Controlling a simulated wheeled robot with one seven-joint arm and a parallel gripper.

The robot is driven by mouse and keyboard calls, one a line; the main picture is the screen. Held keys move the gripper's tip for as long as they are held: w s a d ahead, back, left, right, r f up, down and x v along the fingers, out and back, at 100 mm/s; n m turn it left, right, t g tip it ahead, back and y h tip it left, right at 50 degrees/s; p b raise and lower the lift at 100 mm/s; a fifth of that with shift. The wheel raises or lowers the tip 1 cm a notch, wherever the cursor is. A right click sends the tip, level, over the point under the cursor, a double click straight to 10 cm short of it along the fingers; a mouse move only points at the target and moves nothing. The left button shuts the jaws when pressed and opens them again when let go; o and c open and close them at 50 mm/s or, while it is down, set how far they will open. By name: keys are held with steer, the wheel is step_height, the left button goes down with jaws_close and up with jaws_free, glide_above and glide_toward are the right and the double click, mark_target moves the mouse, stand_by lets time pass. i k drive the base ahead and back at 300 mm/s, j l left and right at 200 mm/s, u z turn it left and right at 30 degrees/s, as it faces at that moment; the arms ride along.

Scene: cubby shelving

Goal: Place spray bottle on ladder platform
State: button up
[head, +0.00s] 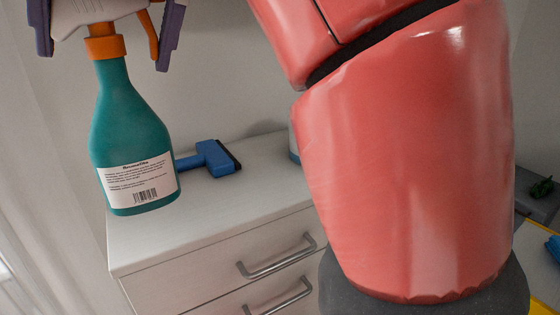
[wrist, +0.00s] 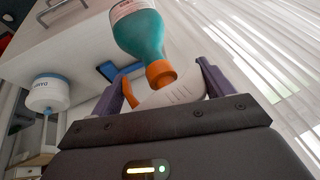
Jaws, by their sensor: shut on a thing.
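The spray bottle (head: 130,135) has a teal body, a white label, an orange collar and trigger, and a white head. In the head view it hangs upright, in front of the white drawer unit. My gripper (head: 108,25) has its purple fingers on either side of the white spray head and is shut on it. In the wrist view the bottle (wrist: 138,38) extends away from my gripper (wrist: 163,88), with its base cut off by the top edge. I cannot make out a ladder platform in either view.
A white drawer unit (head: 220,240) with metal handles carries a blue squeegee-like tool (head: 212,158). A white container with a blue band (wrist: 48,94) shows in the wrist view. Pale blinds (wrist: 270,50) hang at right. A yellow-edged surface (head: 540,280) lies at lower right, partly hidden by my arm.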

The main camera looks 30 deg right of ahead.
mark_target(538, 279)
steer(key=k, duration=1.25)
